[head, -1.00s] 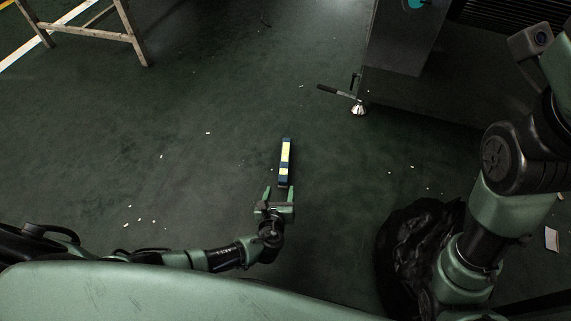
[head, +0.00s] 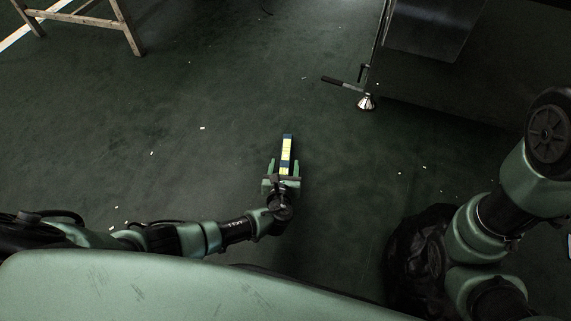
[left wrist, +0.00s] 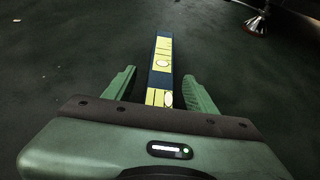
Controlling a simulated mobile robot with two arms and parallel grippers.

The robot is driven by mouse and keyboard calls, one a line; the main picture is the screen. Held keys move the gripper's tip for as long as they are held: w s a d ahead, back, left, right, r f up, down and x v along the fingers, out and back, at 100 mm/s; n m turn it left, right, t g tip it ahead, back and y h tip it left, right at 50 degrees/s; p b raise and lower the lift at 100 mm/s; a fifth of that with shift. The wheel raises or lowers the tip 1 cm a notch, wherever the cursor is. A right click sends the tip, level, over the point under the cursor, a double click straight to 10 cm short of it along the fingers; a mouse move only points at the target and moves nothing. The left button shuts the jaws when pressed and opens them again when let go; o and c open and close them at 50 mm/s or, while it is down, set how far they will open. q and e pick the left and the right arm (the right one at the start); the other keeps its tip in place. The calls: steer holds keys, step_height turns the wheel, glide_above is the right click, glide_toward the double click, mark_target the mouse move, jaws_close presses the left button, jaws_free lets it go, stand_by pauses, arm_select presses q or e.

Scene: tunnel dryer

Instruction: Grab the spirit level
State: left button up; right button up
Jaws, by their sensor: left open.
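The spirit level (head: 287,150) is a narrow dark blue bar with pale yellow panels. It lies on the dark green floor, pointing away from me. My left gripper (head: 284,168) is open, with its near end between the two green fingers. In the left wrist view the spirit level (left wrist: 161,66) runs between the fingers of the left gripper (left wrist: 160,88), with a gap on each side. Its nearest end is hidden behind the gripper's body. My right arm shows at the right of the head view, but its gripper is out of view.
A black plastic bag (head: 412,250) stands on the floor beside my right arm. A metal machine (head: 428,28) with a levelling foot (head: 366,102) is at the upper right. A wooden trestle (head: 124,25) is at the upper left. Floor around the level is clear except for small white scraps.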

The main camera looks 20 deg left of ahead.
arm_select(q)
steer(key=shift+b+x, duration=0.3)
steer(key=shift+x, duration=0.7)
jaws_close()
stand_by(0.5)
steer(key=shift+r, duration=0.1)
